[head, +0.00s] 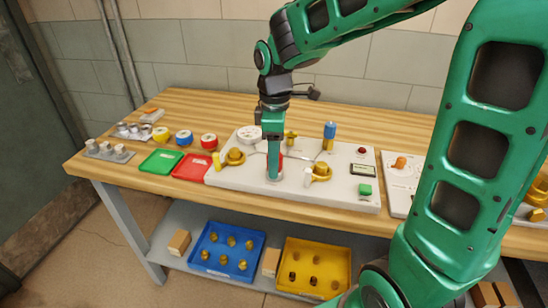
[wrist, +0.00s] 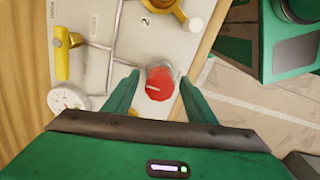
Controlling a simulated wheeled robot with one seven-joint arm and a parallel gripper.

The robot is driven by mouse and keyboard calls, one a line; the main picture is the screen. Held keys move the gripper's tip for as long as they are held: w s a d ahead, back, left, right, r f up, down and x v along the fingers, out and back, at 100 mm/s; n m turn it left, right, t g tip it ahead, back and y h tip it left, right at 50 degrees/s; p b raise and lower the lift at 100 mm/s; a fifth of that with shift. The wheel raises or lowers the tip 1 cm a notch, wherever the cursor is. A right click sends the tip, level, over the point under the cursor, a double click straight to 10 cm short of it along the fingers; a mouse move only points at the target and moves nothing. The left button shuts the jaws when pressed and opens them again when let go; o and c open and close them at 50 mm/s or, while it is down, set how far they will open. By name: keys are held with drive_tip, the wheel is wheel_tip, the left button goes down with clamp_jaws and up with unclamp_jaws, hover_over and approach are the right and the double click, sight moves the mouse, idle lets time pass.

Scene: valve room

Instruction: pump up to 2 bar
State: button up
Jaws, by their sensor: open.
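A white panel (head: 345,190) lies on the wooden bench. On it is a round red knob (wrist: 159,83) with a pale mark; a sliver of red (head: 281,160) shows behind my gripper in the head view. My gripper (head: 273,176) points down over the panel's front middle. In the wrist view my gripper (wrist: 159,76) is open, one finger on each side of the red knob; I cannot tell whether they touch it. A round dial gauge (wrist: 68,101) is at the left there, its reading too small to tell; it also shows in the head view (head: 247,134).
The panel also bears a yellow lever (wrist: 63,55), brass valves (head: 320,171), a blue-topped part (head: 329,132), a small display (head: 362,169) and a green button (head: 365,190). Green (head: 160,160) and red (head: 190,167) trays lie left of it. A second panel (head: 400,172) is to the right.

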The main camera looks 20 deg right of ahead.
drive_tip(key=c, duration=1)
drive_tip(key=shift+d, duration=0.1)
drive_tip(key=shift+c, duration=0.2)
drive_tip(key=shift+m, duration=0.3)
drive_tip(key=m, duration=1.1)
